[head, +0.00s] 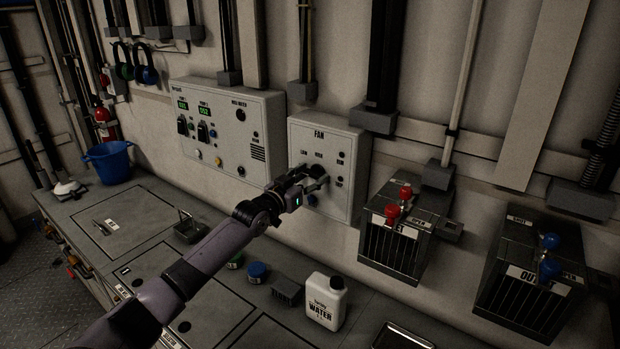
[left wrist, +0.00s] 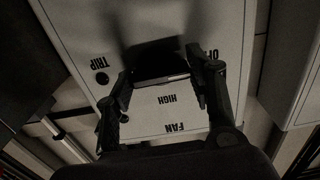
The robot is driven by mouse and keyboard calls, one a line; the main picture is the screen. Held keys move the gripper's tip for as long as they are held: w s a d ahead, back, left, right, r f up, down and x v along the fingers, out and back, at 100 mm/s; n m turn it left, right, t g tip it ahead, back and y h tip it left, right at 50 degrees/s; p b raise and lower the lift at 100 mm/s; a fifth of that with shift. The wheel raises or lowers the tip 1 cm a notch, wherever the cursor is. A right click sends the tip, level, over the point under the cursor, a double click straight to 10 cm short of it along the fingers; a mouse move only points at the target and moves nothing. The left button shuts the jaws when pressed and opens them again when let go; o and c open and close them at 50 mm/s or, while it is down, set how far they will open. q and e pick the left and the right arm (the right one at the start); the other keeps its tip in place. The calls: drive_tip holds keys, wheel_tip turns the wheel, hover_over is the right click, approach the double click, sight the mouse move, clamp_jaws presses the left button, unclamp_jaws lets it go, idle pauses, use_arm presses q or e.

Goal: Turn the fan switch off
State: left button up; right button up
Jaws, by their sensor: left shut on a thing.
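The fan panel (head: 347,150) is a pale grey wall box with "FAN" at its top. Its face also fills the left wrist view (left wrist: 190,118), upside down, with "TRIP", "HIGH" and a partly covered "OF..." label. My left gripper (head: 316,180) is at the middle of this panel, shut on the dark fan switch. In the left wrist view its two fingers stand on either side of the switch (left wrist: 155,55). The switch is blurred and shadowed there, and in the head view the gripper mostly hides it, so its exact setting cannot be told. My right gripper is not in view.
A larger control panel (head: 215,95) with green displays is left of the fan panel. Vent boxes with red valves (head: 392,212) and blue valves (head: 550,242) are at right. A white water jug (head: 325,302) and a blue lid (head: 257,271) stand on the counter below.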

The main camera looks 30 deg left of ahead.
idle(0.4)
use_arm(q)
drive_tip(key=o, duration=1.2)
drive_tip(key=shift+c, duration=0.2)
drive_tip(key=s+a, duration=0.1)
drive_tip(key=s, duration=1.1)
drive_tip(key=shift+a, duration=0.35)
